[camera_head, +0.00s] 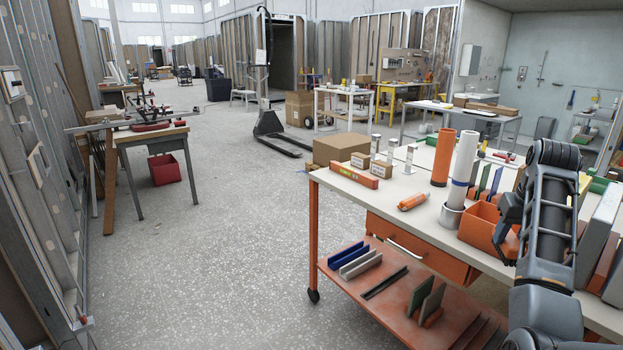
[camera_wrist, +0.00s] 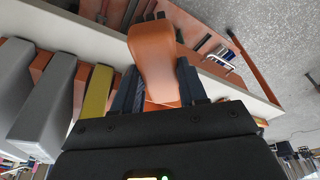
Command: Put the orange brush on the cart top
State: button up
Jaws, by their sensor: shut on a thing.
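The orange brush (camera_wrist: 152,50) is between the fingers of my gripper (camera_wrist: 160,82) in the wrist view, its broad end pointing away from the palm and a dark part at its tip. My gripper is shut on it. In the head view my gripper (camera_head: 508,222) is over the right part of the cart, beside the orange bin, with a bit of orange showing under it; the arm hides most of it. The cart top (camera_head: 400,191) is a pale board on an orange wheeled frame. I cannot tell whether the brush touches it.
On the cart top stand an orange tube (camera_head: 443,157), a white tube (camera_head: 464,160) in a grey cup, an orange bin (camera_head: 477,228), a lying orange cartridge (camera_head: 413,201) and a level (camera_head: 354,174). Upright slabs (camera_head: 597,240) crowd the right. The front left of the top has bare room.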

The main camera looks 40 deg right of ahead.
aim_at(391, 195)
jog(key=i+z, duration=0.1)
jog(key=i, duration=0.45)
jog(key=i+j+z, duration=0.1)
jog(key=i, duration=0.45)
jog(key=i+j+z, duration=0.1)
jog(key=i, duration=0.4)
jog(key=i+j+z, duration=0.2)
jog(key=i+z, duration=0.15)
jog(key=i+j+z, duration=0.35)
jog(key=i, duration=0.2)
jog(key=i+j+z, duration=0.35)
